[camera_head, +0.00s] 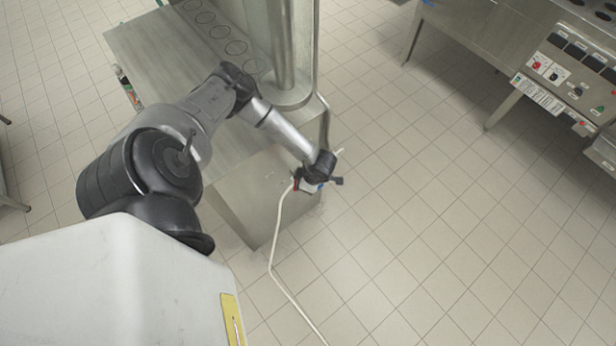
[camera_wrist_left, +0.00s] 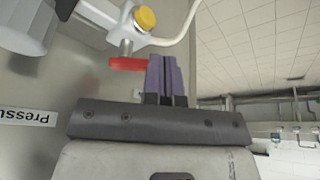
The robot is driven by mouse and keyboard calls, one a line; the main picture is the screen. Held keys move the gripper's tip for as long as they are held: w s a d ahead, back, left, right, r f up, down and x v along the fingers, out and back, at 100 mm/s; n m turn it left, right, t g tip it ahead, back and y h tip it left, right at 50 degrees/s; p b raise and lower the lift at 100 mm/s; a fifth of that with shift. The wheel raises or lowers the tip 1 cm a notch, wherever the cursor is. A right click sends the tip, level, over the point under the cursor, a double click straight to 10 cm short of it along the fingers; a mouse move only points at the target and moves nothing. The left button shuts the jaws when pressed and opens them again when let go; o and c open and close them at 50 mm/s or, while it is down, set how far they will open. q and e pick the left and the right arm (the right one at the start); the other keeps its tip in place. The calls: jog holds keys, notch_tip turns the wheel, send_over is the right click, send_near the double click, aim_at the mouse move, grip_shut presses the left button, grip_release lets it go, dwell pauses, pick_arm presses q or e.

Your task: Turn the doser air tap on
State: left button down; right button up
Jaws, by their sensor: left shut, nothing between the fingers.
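The doser air tap has a red lever handle (camera_wrist_left: 127,64) that lies level in the left wrist view, under a metal valve body (camera_wrist_left: 128,38). My left gripper (camera_wrist_left: 164,62) is shut with its purple fingers together and nothing between them. The fingertips are right beside the right end of the red handle; I cannot tell whether they touch it. In the head view my left arm reaches to the corner of the steel machine, and its wrist largely hides the tap. My right gripper is not in view.
A yellow cap (camera_wrist_left: 145,18) sits above the valve. A white hose (camera_head: 281,236) runs from the tap area down to the floor. A label (camera_wrist_left: 27,115) is on the steel panel. A control panel (camera_head: 574,72) stands far right. The tiled floor between is clear.

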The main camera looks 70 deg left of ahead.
pick_arm(q)
jog(key=shift+s+a+m+y+p, duration=0.1)
jog(key=shift+s+m+y+p, duration=0.2)
jog(key=shift+s+m+p, duration=0.5)
jog(key=shift+s+a, duration=0.15)
jog(key=shift+s, duration=0.4)
jog(key=shift+s+a+p, duration=0.15)
jog(key=shift+s+p, duration=0.2)
jog(key=shift+p, duration=0.15)
jog(key=shift+w+a+f, duration=0.1)
jog(key=shift+a, duration=0.1)
dwell(0.5)
